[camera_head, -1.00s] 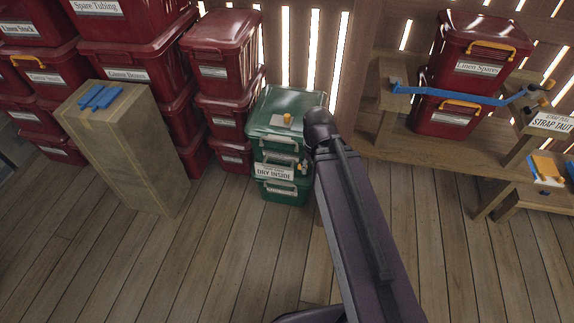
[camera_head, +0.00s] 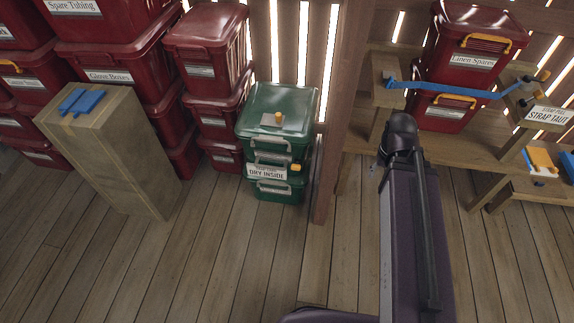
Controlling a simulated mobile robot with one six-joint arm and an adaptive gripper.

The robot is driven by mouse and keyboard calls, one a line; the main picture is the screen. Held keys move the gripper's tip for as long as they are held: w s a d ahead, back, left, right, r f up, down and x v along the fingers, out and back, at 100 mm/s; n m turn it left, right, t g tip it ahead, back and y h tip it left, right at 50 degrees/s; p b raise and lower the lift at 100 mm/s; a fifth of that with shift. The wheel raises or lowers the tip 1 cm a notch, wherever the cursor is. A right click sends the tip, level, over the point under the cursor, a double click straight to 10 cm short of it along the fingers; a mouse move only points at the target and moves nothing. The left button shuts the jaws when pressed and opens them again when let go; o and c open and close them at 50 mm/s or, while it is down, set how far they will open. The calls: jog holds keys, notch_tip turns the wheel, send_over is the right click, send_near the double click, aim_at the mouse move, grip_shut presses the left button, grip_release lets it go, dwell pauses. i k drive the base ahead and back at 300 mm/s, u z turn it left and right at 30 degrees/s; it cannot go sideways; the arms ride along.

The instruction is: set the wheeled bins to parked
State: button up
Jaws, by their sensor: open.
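No wheels show clearly on any bin, so I cannot tell which bins are the wheeled ones. Two stacked green bins (camera_head: 262,111) stand on the floor against the slatted wall. A white sign (camera_head: 266,173) on their front reads "DRY INSIDE" right way up, with an orange knob (camera_head: 295,167) at its right. A small tan piece with a light knob (camera_head: 277,119) sits on the green lid. My dark arm rises from the bottom, right of the green bins and apart from them in the picture. My gripper is not visible.
Red labelled bins (camera_head: 207,77) are stacked at left, behind a wooden pedestal (camera_head: 125,155) with blue pieces (camera_head: 82,102). At right, a blue strap (camera_head: 455,90) crosses two red bins (camera_head: 470,50) on a bench, beside a "STRAP TAUT" sign (camera_head: 549,115). The plank floor in front is clear.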

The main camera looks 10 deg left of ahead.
aim_at(270, 152)
jog(key=z, duration=0.35)
jog(key=k, duration=0.9)
jog(key=u, duration=0.95)
jog(key=i, duration=1)
